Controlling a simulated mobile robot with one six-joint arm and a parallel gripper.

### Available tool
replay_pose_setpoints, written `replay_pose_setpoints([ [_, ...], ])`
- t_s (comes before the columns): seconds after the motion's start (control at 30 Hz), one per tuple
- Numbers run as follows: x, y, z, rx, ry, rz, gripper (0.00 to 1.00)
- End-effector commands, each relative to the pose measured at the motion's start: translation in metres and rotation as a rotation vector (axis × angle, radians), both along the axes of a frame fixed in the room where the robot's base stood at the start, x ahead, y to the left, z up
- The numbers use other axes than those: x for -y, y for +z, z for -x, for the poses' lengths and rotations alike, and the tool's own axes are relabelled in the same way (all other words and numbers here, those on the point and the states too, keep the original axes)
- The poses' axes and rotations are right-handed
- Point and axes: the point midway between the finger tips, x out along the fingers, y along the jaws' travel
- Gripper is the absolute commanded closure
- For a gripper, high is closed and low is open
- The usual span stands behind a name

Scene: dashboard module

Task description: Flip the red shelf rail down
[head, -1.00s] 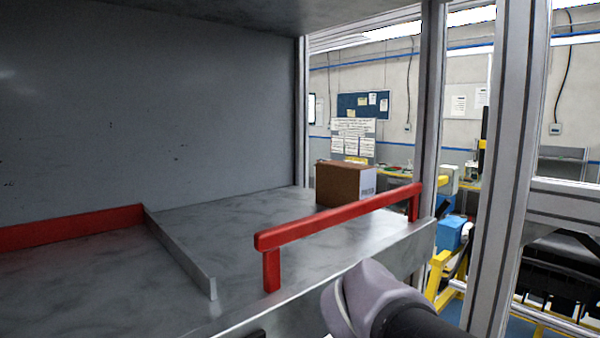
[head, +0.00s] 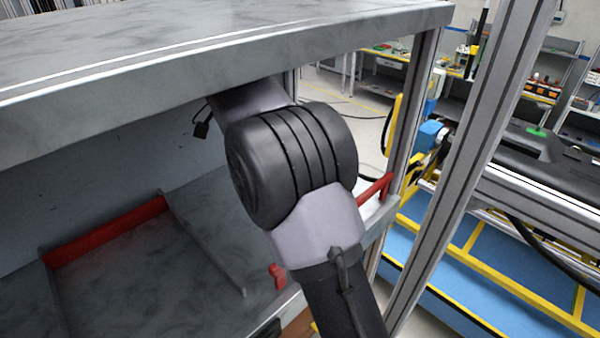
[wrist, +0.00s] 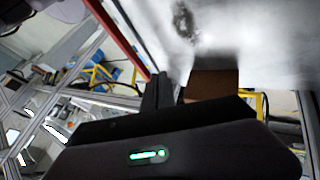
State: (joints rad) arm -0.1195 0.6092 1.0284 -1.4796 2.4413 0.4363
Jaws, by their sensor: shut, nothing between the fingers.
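The red shelf rail (head: 375,190) stands along the front edge of the shelf in the head view. Its right end and left post show on either side of my arm; its middle is hidden behind the arm. In the wrist view the rail (wrist: 118,36) runs as a red bar at upper left, close to my gripper (wrist: 160,90). The gripper is shut and empty, with its dark fingers near the rail's lower end in that picture. I cannot tell whether they touch. The head view does not show the fingers.
An upper shelf (head: 230,60) is just above my arm. A metal divider (head: 205,243) and a fixed red strip (head: 110,230) lie to the left. A metal post (head: 470,170) stands at right.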

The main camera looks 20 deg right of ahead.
Motion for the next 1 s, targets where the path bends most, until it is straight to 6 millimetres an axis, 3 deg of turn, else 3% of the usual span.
replay_pose_setpoints([
  [0.1,-0.007,0.001,-0.001,0.008,-0.007,-0.018,1.0],
  [0.43,-0.004,-0.005,0.001,0.006,-0.007,-0.016,1.0],
  [0.9,0.045,-0.081,0.032,0.005,-0.005,-0.016,1.0],
  [1.0,0.052,-0.079,0.048,0.007,-0.006,-0.016,1.0],
])
